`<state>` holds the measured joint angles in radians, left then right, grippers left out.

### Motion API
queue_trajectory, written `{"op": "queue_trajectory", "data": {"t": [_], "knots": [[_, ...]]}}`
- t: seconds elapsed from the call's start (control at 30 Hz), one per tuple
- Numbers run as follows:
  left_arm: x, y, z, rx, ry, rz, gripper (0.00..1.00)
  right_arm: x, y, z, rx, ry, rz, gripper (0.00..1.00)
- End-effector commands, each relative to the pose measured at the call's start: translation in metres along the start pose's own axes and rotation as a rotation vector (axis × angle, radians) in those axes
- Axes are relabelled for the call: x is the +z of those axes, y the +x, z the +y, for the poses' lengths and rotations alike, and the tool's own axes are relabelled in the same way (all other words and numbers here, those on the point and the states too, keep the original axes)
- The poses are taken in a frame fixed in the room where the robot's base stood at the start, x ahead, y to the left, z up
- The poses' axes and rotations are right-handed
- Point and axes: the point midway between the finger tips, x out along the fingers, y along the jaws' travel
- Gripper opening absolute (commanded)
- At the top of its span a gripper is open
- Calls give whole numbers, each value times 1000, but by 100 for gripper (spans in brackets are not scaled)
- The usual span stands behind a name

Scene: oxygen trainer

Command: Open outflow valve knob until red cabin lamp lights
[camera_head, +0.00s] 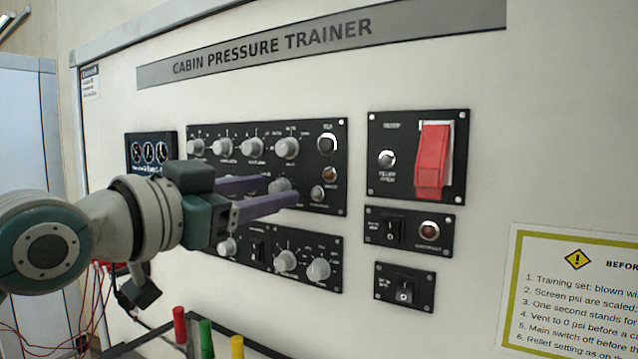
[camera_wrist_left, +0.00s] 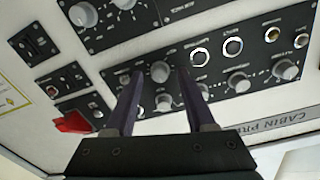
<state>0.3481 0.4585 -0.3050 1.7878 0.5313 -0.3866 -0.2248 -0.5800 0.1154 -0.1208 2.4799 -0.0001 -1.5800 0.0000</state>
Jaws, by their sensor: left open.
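My left gripper (camera_head: 279,191) is open, its two purple fingers reaching toward the main black panel. A grey knob (camera_head: 281,185) shows between the fingertips in the head view. In the left wrist view a knob (camera_wrist_left: 160,71) also lies between the fingertips. I cannot tell whether the fingers touch it, and its label is too small to read, so I cannot confirm it is the outflow valve knob. A round dark red lamp (camera_head: 430,230) sits on the small panel at right and looks unlit. My right gripper is not in view.
A row of grey knobs (camera_head: 286,148) is above the fingers. More knobs (camera_head: 319,269) sit on the lower panel. A red switch cover (camera_head: 433,158) sticks out at right. Red, green and yellow pegs (camera_head: 206,338) stand below. The white board between panels is bare.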

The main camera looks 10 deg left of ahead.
Motion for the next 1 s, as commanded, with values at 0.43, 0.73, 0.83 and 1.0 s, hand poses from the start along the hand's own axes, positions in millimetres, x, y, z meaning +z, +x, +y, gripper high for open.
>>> {"op": "queue_trajectory", "data": {"t": [0.43,0.73,0.83,1.0], "knots": [[0,0,0,0,-1,0,28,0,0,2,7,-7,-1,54],[0,0,0,0,-1,-1,0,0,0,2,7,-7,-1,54],[0,0,0,0,-1,-1,0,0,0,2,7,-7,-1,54],[0,0,0,0,-1,-1,0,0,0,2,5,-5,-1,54]]}}
